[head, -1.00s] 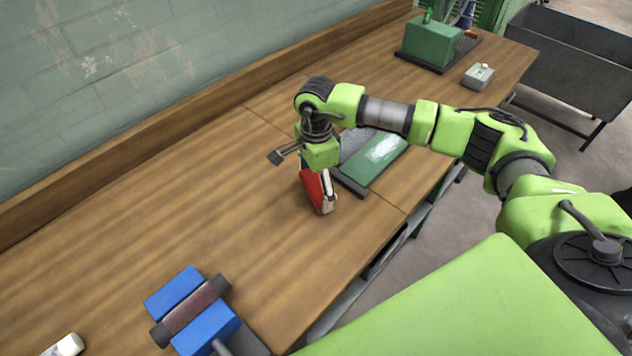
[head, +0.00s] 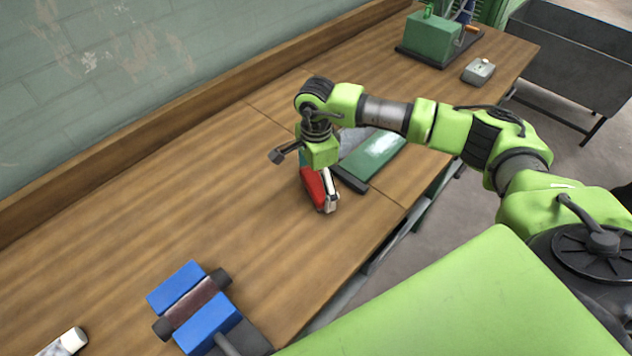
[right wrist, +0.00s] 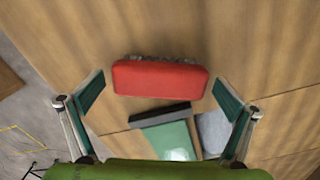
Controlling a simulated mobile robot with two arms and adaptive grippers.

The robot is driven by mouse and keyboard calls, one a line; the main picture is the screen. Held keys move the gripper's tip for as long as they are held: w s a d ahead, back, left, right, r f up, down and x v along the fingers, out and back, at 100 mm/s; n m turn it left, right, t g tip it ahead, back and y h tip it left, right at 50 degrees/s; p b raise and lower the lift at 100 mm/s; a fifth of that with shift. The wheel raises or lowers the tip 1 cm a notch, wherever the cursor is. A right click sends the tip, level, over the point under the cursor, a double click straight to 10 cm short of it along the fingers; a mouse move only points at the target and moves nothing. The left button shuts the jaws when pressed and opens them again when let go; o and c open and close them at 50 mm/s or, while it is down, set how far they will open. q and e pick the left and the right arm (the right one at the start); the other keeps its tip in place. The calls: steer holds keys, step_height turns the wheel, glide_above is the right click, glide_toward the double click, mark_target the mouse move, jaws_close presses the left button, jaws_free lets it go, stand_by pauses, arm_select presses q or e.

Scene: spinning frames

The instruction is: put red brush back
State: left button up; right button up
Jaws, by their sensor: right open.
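The red brush (head: 314,187) lies on the wooden table, just below my right gripper (head: 326,180) in the head view, which partly hides it. In the right wrist view the red brush (right wrist: 160,78) shows its red back, with dark bristles along the far edge. The fingers of my right gripper (right wrist: 160,98) are spread wide, one to each side of the brush, with gaps between; it is open and empty. My left gripper is not in view.
A green and grey flat piece with a dark edge (head: 375,157) lies right beside the brush. A green machine (head: 432,38) and small grey box (head: 478,71) stand far back. The table's left middle is clear.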

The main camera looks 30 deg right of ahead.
mark_target(316, 182)
step_height(316, 182, up, 12)
steer(key=b, duration=0.4)
stand_by(0.3)
